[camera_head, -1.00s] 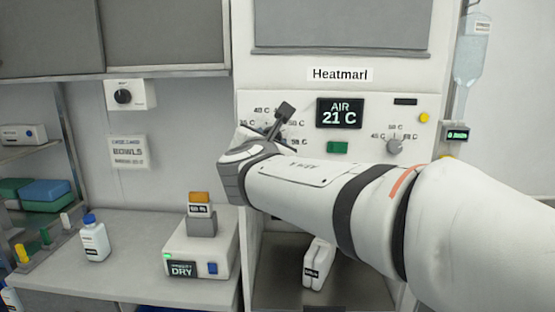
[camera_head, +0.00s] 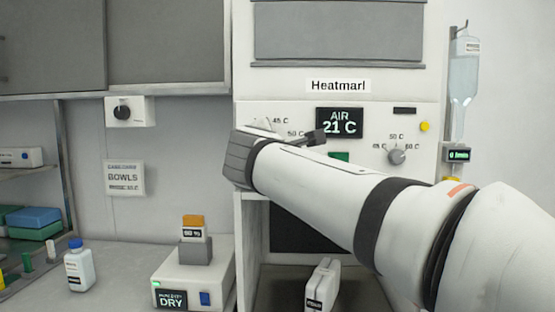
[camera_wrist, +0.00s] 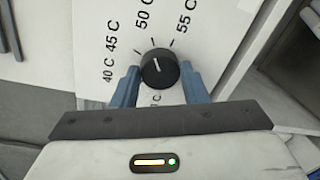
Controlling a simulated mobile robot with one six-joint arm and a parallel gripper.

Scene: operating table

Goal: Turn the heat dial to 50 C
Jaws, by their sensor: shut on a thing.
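In the wrist view the heat dial is a round black knob (camera_wrist: 160,70) with a short white pointer line on a white panel. The labels 40 C, 45 C, 50 C and 55 C curve around it. The pointer tilts up and slightly left, roughly toward the 50 C mark; I cannot tell whether it lines up exactly. My gripper (camera_wrist: 160,84) has one blue finger on each side of the knob and is shut on it. The display (camera_head: 339,122) reads AIR 21 C.
A second, grey dial (camera_head: 397,155) and a yellow button (camera_head: 425,126) sit right on the panel. A green button (camera_head: 339,157) is partly behind my arm. Below left are a DRY box (camera_head: 195,278) and a white bottle (camera_head: 79,268) on the counter.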

